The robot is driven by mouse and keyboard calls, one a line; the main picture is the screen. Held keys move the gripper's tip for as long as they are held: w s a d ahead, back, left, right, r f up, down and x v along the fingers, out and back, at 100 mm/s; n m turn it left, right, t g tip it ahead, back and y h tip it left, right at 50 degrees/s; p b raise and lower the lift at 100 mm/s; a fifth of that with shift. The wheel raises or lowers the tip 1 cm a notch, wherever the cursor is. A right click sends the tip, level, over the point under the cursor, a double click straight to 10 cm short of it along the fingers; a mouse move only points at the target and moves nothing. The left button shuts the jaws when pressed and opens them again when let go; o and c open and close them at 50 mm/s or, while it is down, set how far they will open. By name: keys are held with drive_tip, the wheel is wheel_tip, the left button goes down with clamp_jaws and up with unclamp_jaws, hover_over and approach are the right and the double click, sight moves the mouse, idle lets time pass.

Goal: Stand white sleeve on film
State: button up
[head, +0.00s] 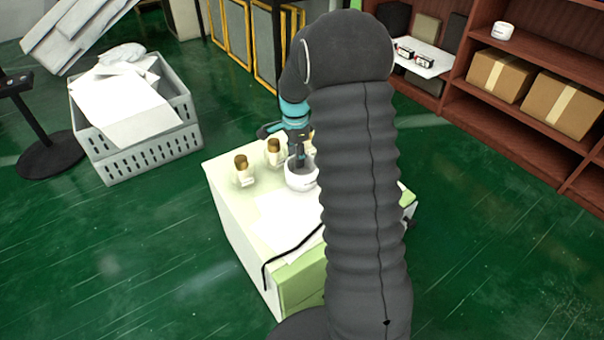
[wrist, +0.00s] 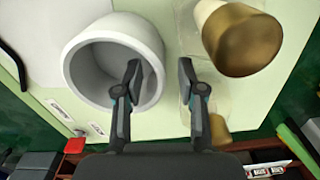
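The white sleeve (head: 300,180), a round open-topped ring, appears upright on the pale cabinet top. In the wrist view the sleeve (wrist: 82,50) shows its opening towards me. My gripper (head: 300,165) is over it; in the wrist view the fingers of my gripper (wrist: 160,75) are apart. The left finger overlaps the opening and the right finger is outside, with the sleeve's wall between them; I cannot tell whether either touches it. A flat white sheet (head: 278,222), perhaps the film, lies in front of the sleeve, partly hidden by my arm.
Bottles with gold-brown caps stand beside the sleeve: one at left (head: 243,170), another behind (head: 274,152). A large gold-capped bottle (wrist: 240,40) is close right of my fingers. A black cable (head: 290,250) crosses the cabinet's front. Another white round item (head: 502,31) sits on the brown shelf.

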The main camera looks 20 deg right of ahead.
drive_tip(key=shift+f, duration=0.75)
clamp_jaws()
drive_tip(key=shift+r, duration=0.15)
